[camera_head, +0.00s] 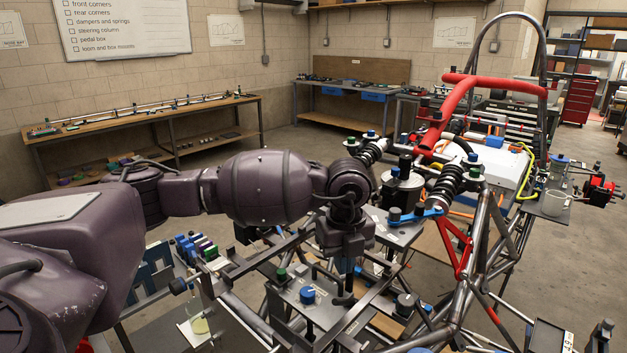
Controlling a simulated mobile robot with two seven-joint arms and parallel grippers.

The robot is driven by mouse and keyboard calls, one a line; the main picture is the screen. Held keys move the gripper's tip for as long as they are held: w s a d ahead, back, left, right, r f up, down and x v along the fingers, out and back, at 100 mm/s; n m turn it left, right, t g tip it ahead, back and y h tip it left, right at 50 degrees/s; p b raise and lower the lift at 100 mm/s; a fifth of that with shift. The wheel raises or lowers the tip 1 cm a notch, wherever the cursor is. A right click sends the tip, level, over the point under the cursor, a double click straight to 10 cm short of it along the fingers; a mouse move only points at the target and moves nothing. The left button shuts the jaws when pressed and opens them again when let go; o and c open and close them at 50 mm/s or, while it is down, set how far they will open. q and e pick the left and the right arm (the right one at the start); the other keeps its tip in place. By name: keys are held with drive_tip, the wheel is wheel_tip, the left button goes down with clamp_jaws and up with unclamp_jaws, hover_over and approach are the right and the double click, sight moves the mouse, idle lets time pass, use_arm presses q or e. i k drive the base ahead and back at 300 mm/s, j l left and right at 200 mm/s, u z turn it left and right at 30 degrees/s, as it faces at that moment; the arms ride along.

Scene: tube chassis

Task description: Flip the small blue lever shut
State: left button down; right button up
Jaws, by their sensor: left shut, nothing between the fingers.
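The small blue lever (418,215) lies roughly level on a grey plate in the middle right of the head view, below a black coil spring. A round blue-topped knob sits at its left end. My left arm comes in from the left, and its gripper (344,298) points down over the chassis, to the left of the lever and nearer to me. Its fingers are shut and empty, apart from the lever. The fingertips are small and partly lost against dark chassis parts. My right gripper is not in view.
A blue knob (307,294) stands on a plate just left of my gripper. Black coil springs (447,187), a red tube (461,97) and dark frame tubes crowd the space around the lever. A white box (500,165) lies behind it. Workbenches (150,120) line the walls.

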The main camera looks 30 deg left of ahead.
sight(197, 261)
drive_tip(key=k+l, duration=0.65)
drive_tip(key=k, duration=0.25)
